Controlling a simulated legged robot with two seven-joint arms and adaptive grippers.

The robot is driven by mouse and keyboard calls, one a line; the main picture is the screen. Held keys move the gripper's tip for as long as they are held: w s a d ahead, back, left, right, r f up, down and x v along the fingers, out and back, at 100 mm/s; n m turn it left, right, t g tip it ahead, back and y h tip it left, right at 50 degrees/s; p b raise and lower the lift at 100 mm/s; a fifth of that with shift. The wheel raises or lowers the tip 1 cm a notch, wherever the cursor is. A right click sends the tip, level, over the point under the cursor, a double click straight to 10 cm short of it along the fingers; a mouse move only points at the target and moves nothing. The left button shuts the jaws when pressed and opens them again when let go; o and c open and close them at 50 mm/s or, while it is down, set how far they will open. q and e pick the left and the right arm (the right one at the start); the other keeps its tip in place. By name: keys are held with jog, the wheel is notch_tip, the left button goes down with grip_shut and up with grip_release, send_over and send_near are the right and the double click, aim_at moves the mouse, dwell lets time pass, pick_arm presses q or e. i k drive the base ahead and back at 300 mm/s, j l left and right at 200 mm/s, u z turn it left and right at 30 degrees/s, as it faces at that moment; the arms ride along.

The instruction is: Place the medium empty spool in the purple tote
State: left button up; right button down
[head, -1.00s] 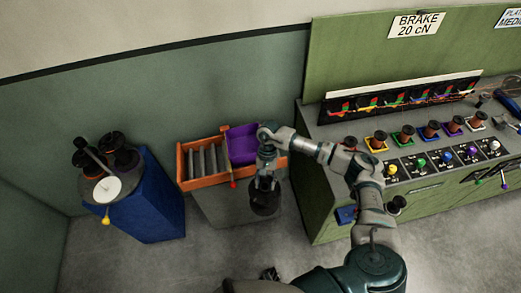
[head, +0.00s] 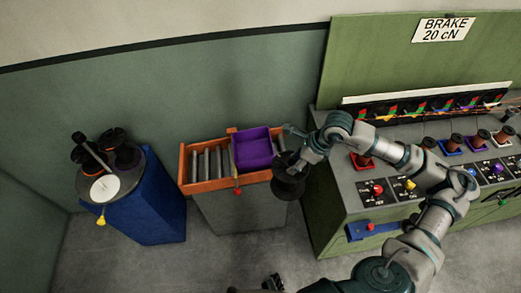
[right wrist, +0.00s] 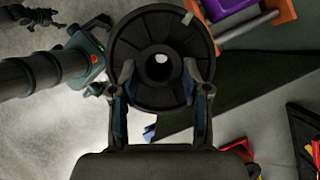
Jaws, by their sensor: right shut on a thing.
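A black empty spool (head: 288,186) is held in my right gripper (head: 291,169), at the right front corner of the orange rack. In the right wrist view the spool (right wrist: 160,92) faces the camera with its round hub hole, between the two fingers of the gripper (right wrist: 160,76). The purple tote (head: 252,150) sits in the right part of the rack, just left of the spool; its corner (right wrist: 221,9) shows at the top of the wrist view. The spool is outside the tote. My left gripper (head: 272,283) barely shows at the bottom edge; its jaws are unclear.
The orange rack (head: 208,186) has grey rollers and stands on a grey base. A blue cabinet (head: 149,205) at left bears black spools and a white disc. The green bench (head: 330,215) with small spools stands close on the right. Floor in front is clear.

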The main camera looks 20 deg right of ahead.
aim_at(250, 156)
jog(key=i, duration=0.85)
